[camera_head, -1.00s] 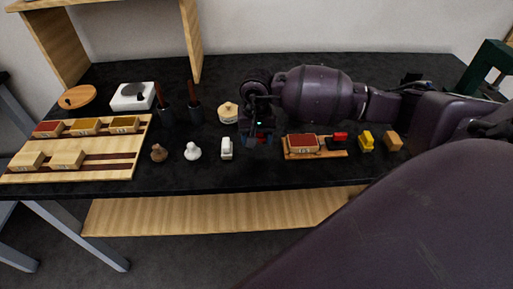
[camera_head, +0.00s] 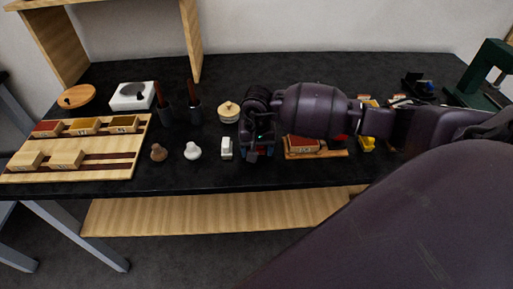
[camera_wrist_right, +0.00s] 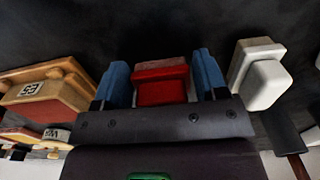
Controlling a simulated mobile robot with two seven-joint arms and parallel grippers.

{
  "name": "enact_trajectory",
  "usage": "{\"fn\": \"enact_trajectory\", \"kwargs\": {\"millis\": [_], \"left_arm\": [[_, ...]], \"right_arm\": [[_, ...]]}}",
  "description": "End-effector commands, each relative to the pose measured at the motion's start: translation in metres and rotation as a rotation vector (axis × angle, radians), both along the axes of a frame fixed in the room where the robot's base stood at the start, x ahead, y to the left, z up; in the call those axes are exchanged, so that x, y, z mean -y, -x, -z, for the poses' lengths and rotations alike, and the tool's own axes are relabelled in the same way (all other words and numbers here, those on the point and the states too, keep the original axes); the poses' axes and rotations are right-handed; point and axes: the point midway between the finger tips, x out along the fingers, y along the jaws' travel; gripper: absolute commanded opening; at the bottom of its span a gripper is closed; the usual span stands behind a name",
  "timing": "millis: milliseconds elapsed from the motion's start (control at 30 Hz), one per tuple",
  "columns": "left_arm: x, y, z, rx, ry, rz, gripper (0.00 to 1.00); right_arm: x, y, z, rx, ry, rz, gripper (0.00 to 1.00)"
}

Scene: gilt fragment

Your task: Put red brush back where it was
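The red brush (camera_wrist_right: 160,85) is a small red block with a stepped top. In the right wrist view it sits between the two blue fingers of my right gripper (camera_wrist_right: 162,80), which looks shut on it with only thin gaps at its sides. In the head view my right gripper (camera_head: 257,153) is low over the black table, between the white block (camera_head: 227,147) and the wooden tray (camera_head: 322,155). The brush is mostly hidden there, and I cannot tell whether it touches the table. My left gripper is not in view.
The white block (camera_wrist_right: 260,75) is close beside the right finger in the wrist view. A box with a red top (camera_head: 302,144) stands on the tray. A white knob (camera_head: 193,150) and a brown knob (camera_head: 159,152) stand left. My right arm covers part of the table.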

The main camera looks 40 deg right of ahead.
Motion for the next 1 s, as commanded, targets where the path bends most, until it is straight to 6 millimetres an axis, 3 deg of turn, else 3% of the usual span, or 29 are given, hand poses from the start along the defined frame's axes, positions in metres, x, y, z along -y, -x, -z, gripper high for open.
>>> {"fn": "enact_trajectory", "kwargs": {"millis": [100, 467, 567, 1000], "left_arm": [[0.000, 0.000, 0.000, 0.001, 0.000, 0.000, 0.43], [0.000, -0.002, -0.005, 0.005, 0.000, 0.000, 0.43], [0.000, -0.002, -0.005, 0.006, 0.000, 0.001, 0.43], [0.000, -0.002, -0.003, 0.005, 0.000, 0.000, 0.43]], "right_arm": [[0.000, 0.000, -0.001, 0.000, 0.000, 0.000, 0.82], [0.000, 0.000, -0.005, 0.001, 0.000, 0.001, 0.82], [0.001, -0.001, -0.015, 0.003, 0.002, -0.001, 0.82], [0.001, 0.000, -0.096, 0.003, 0.003, -0.001, 0.82]]}}
